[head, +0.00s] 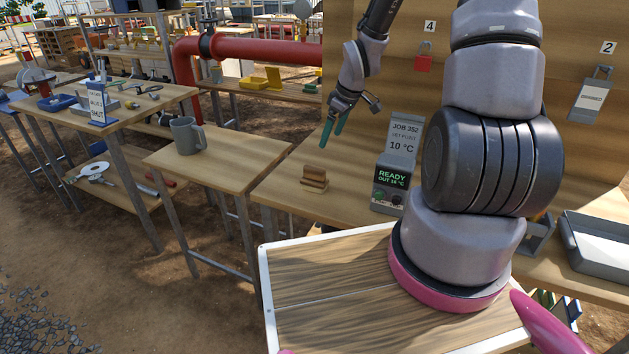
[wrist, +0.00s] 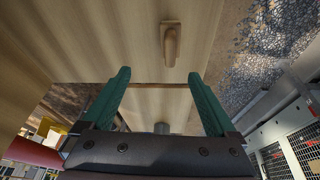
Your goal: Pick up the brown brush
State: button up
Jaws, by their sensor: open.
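The brown brush (head: 314,180) lies on the wooden bench, near its left end, in the head view. It looks like a small block with a lighter lower layer. In the wrist view the brush (wrist: 171,45) is at upper centre, beyond the fingertips. My gripper (head: 332,135) has green fingers and hangs above the bench, up and slightly right of the brush in the head view. In the wrist view my gripper (wrist: 160,75) is open with nothing between its fingers. The brush is apart from both fingers.
A chiller control box (head: 392,170) stands on the bench right of the brush. A grey mug (head: 187,135) sits on the separate table to the left. A wooden backboard (head: 480,90) with hanging padlocks rises behind the bench. The bench around the brush is clear.

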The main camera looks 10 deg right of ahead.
jog(key=n+y, duration=0.1)
jog(key=n, duration=0.1)
send_near(311, 176)
jog(key=shift+w+d+f, duration=0.25)
jog(key=shift+w+d, duration=0.1)
jog(key=shift+w, duration=0.35)
jog(key=x, duration=1)
jog(key=shift+s+a+f, duration=0.1)
jog(key=shift+a+f, duration=0.1)
jog(key=shift+f, duration=0.05)
grip_shut()
notch_tip(311, 176, up, 10)
jog(key=shift+r, duration=0.1)
